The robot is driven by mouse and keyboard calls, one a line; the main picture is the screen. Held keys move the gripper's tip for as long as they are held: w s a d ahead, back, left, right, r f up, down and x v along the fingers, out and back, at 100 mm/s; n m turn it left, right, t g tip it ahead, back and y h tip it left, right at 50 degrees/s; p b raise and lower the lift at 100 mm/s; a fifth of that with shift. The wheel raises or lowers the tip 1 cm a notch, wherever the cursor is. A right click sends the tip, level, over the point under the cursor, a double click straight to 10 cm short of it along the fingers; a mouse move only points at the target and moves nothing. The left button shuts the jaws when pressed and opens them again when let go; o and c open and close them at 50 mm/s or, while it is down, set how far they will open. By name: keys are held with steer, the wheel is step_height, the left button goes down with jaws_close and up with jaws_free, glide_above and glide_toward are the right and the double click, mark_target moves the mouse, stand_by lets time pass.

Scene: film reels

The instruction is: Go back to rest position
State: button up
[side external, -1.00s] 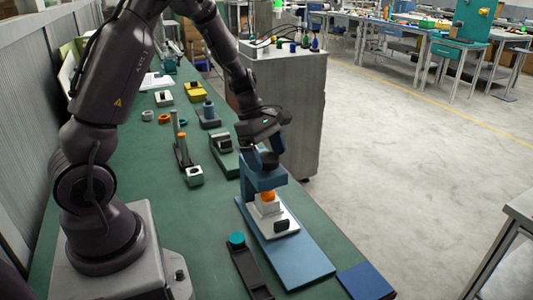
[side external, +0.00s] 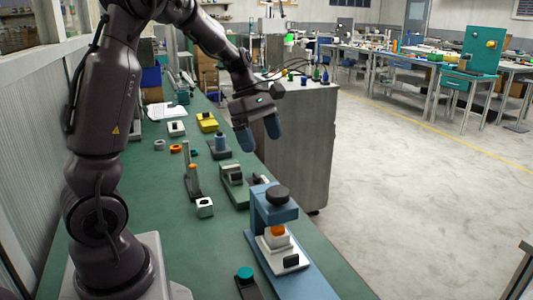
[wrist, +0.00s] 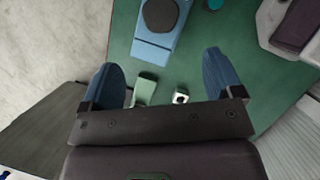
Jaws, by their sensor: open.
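My gripper (side external: 259,138) is open and empty, raised above the right edge of the green bench. Its two blue fingers stand wide apart, and in the wrist view my gripper (wrist: 168,85) shows nothing between them but bench and objects below. The blue press (side external: 266,210) with a black round knob stands on the bench below and nearer the camera, apart from my gripper. An orange piece (side external: 278,230) sits under the press head on a white block (side external: 283,257). The press top also shows in the wrist view (wrist: 151,46).
The green bench (side external: 160,225) holds several small fixtures, including a green-grey one (side external: 234,176), a white block with a hole (side external: 204,207) and a yellow one (side external: 207,122). A grey cabinet (side external: 305,150) stands close to the right of my gripper. The floor on the right is open.

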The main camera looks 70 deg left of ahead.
steer(key=shift+r, duration=0.2)
stand_by(0.4)
steer(key=s+d+r+m+t+y, duration=0.1)
steer(key=s+d+r+m+y, duration=0.1)
steer(key=s+d+m, duration=0.4)
steer(key=s+d+r+m+t+y, duration=0.1)
steer(key=s+d+r+m+t, duration=0.1)
steer(key=s+d+r+m, duration=0.2)
steer(key=s+d+m, duration=0.3)
steer(key=d+m, duration=0.4)
steer(key=m, duration=0.6)
steer(key=shift+d+r+m+t+y, duration=0.15)
steer(key=shift+d+m+t+y, duration=0.15)
steer(key=shift+y, duration=0.1)
steer(key=shift+c, duration=0.2)
